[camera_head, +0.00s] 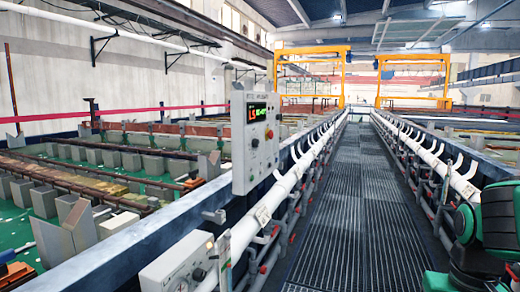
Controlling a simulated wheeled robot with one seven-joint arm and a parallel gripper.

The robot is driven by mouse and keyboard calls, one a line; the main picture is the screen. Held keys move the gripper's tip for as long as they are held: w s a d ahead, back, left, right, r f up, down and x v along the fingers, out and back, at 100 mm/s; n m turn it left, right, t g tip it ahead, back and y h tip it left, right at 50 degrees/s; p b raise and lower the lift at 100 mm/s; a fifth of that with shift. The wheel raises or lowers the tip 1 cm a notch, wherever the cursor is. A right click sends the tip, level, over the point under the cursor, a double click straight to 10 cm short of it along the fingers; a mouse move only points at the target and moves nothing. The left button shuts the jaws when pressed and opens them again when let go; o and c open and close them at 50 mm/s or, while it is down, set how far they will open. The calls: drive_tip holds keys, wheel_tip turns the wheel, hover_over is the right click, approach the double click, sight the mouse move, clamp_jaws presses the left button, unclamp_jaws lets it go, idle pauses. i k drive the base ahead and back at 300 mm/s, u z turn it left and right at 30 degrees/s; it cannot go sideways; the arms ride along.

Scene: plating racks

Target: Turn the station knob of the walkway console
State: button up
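A grey upright control console (242,165) stands left of the walkway, near the middle of the view. It has a dark display (258,114) with red and green characters. Below the display is a red button or knob (269,134), with small dark controls around it; which one is the station knob is too small to tell. A lower white box (160,272) on the rail in the left foreground carries a dark round knob (198,275) and a gauge-like dial. My gripper is not in view; only green and black parts of my arm show at the right edge.
A grated walkway (345,200) runs straight ahead and is clear. White pipes and railings (435,165) line both sides. Tanks with grey blocks (75,225) lie to the left. Yellow gantry frames (310,50) stand far ahead.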

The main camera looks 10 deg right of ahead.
sight(255, 142)
drive_tip(key=z, duration=0.45)
drive_tip(key=k, duration=1.1)
drive_tip(key=z, duration=0.25)
drive_tip(key=i, duration=1.15)
drive_tip(key=u, duration=0.7)
drive_tip(key=i, duration=0.65)
drive_tip(key=u, duration=0.1)
